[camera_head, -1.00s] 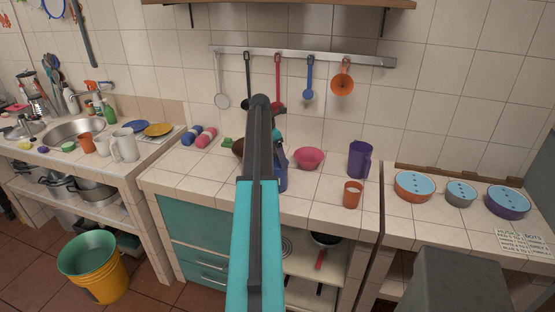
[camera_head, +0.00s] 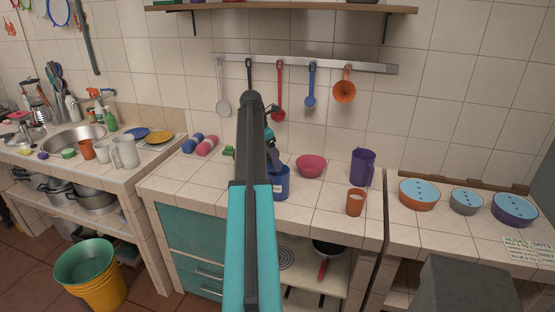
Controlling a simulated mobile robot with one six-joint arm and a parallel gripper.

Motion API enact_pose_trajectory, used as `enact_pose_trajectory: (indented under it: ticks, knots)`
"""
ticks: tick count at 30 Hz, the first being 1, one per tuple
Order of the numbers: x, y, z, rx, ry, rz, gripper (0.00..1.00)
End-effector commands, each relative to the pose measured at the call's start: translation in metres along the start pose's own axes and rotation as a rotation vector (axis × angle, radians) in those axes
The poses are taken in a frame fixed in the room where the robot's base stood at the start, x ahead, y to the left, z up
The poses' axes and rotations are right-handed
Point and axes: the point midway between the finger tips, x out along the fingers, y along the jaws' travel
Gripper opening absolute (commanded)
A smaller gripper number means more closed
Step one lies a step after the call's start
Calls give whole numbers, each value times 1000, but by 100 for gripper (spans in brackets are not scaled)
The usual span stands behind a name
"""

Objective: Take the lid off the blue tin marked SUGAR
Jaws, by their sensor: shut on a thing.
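The blue tin (camera_head: 283,186) stands on the tiled counter, right of my arm, which hides its left side. Its marking is too small to read. My gripper (camera_head: 273,157) is partly hidden by my arm, just above the tin. It is shut on a dark blue piece, which looks like the tin's lid (camera_head: 277,163), at the tin's top. I cannot tell whether the lid still touches the rim.
A pink bowl (camera_head: 311,166), purple jug (camera_head: 362,168) and orange cup (camera_head: 356,203) stand right of the tin. Blue and pink rolls (camera_head: 200,145) and a green item (camera_head: 229,151) lie left. Utensils hang from a rail (camera_head: 305,63) behind. The counter's front middle is clear.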

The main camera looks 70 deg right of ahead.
Motion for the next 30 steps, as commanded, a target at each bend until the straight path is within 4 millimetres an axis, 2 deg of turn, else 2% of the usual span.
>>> enact_pose_trajectory:
  ticks: [1, 9, 15, 21, 30]
  knots:
    - [0, -4, -12, -2, -1, 2, 57]
    - [-21, -15, -66, -2, 0, 1, 57]
    - [-33, -20, -94, -1, 0, 1, 57]
    - [-40, -23, -106, 1, 0, 0, 57]
    - [-42, -23, -109, 1, 0, 0, 57]
